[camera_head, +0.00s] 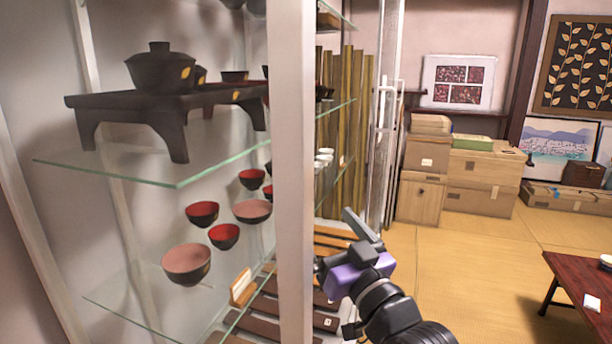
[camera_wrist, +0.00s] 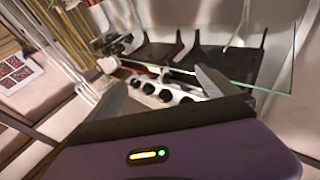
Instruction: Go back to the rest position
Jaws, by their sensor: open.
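My gripper (camera_head: 352,240) is in the lower middle of the head view, at the end of my arm and just right of the white cabinet post. In the wrist view its two fingers (camera_wrist: 160,98) stand wide apart with nothing between them. Beyond the fingers, the wrist view shows a glass shelf edge (camera_wrist: 230,82) and dark legged stands. I cannot tell how far the fingers are from the glass.
A display cabinet with a white post (camera_head: 293,150) and a glass shelf (camera_head: 130,168) fills the left, with red and black bowls (camera_head: 186,264). Boxes (camera_head: 484,165) stack at the back. A low red table (camera_head: 580,285) stands right. The tatami floor (camera_head: 460,270) between is clear.

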